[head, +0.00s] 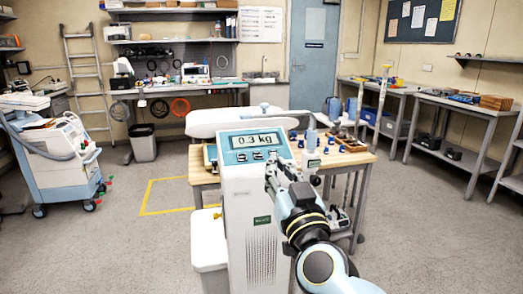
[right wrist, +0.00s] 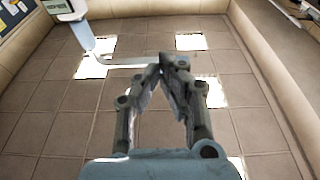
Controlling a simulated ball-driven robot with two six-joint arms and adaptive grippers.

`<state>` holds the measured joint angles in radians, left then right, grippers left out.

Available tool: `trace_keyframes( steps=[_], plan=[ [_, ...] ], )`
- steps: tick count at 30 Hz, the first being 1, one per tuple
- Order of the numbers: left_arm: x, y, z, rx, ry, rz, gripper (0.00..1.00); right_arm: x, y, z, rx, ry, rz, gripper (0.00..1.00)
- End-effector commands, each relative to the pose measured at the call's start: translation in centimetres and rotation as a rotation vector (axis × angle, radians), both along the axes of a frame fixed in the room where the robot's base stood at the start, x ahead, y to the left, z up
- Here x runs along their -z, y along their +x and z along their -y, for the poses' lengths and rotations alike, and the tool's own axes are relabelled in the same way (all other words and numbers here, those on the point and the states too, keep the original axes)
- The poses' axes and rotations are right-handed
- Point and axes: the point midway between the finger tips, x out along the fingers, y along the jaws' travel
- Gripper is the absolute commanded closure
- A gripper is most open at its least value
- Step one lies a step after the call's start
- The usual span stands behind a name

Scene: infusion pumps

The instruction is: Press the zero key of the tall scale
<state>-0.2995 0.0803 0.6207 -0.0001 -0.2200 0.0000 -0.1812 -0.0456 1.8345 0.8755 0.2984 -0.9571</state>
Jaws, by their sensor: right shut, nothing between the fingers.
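The tall scale (head: 262,228) is a white column with a blue head panel. Its display (head: 254,141) reads 0.3 kg. Small dark keys (head: 248,156) sit below the display; their labels are too small to read. My right gripper (head: 270,172) is at the right side of the column, just below the panel and lower right of the keys. I cannot tell whether it touches the column. In the right wrist view the fingers (right wrist: 170,64) meet at their tips with nothing between them. My left gripper is out of view.
A wooden table (head: 340,160) with blue and dark items stands behind the scale. A white bin-like box (head: 208,240) is at the column's left. A white and blue cart (head: 58,160) stands far left. The floor between cart and scale is clear.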

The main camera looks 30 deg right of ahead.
Motion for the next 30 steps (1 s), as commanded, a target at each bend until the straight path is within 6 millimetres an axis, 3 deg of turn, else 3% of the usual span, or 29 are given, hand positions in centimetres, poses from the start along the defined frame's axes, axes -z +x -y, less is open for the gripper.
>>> trace_keyframes(
  steps=[11,25,30],
  plan=[
    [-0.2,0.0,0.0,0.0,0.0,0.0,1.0,-0.1,0.8,0.2,-0.002,-0.001,-0.001,1.0],
    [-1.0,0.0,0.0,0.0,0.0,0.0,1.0,-2.3,9.5,2.5,-0.001,-0.002,-0.002,1.0],
    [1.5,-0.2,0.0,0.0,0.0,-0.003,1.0,0.6,10.6,2.7,-0.001,-0.003,-0.006,1.0]
  ],
)
